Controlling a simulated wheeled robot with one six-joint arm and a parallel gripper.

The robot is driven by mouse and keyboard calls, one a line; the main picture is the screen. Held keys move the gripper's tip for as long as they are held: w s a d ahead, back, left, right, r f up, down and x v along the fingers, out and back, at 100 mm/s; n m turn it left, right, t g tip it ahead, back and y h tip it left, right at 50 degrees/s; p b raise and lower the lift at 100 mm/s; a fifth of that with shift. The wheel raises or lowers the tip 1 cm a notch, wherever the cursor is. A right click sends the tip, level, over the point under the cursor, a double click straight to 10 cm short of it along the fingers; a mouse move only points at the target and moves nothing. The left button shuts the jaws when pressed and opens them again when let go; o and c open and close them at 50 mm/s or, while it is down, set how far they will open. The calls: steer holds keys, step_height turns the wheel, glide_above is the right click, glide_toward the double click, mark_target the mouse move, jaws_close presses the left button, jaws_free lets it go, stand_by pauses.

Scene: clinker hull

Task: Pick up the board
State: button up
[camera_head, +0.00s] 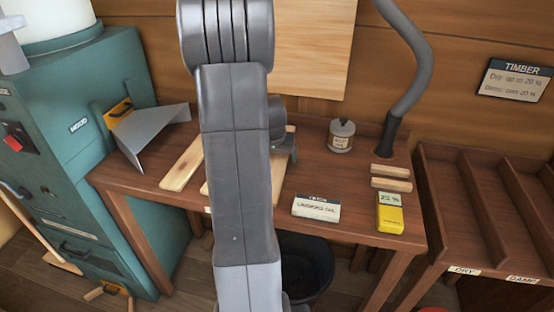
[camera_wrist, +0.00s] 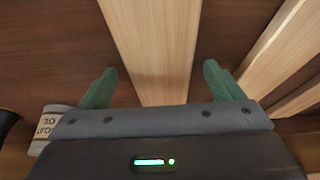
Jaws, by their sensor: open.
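A pale wooden board (camera_wrist: 152,40) runs up the middle of the wrist view, between the green fingers of my gripper (camera_wrist: 158,72). The fingers are open, with a gap on each side of the board; I cannot tell their height over it. In the head view my arm hides most of the gripper (camera_head: 284,150) and the middle of the bench. A pale board (camera_head: 182,164) lies on the bench left of my arm, with part of another showing beside the arm. In the wrist view, two more pale pieces (camera_wrist: 276,42) lie to the right.
The brown bench (camera_head: 350,187) carries an oil can (camera_head: 341,136), two small wood blocks (camera_head: 390,178), a yellow meter (camera_head: 390,218) reading 23 % and a card (camera_head: 316,208). A grey hose (camera_head: 415,70) rises behind. Racks labelled DRY and DAMP (camera_head: 480,200) stand right, a teal machine (camera_head: 75,130) left.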

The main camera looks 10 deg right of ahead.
steer(key=c, duration=1.2)
steer(key=shift+r, duration=0.15)
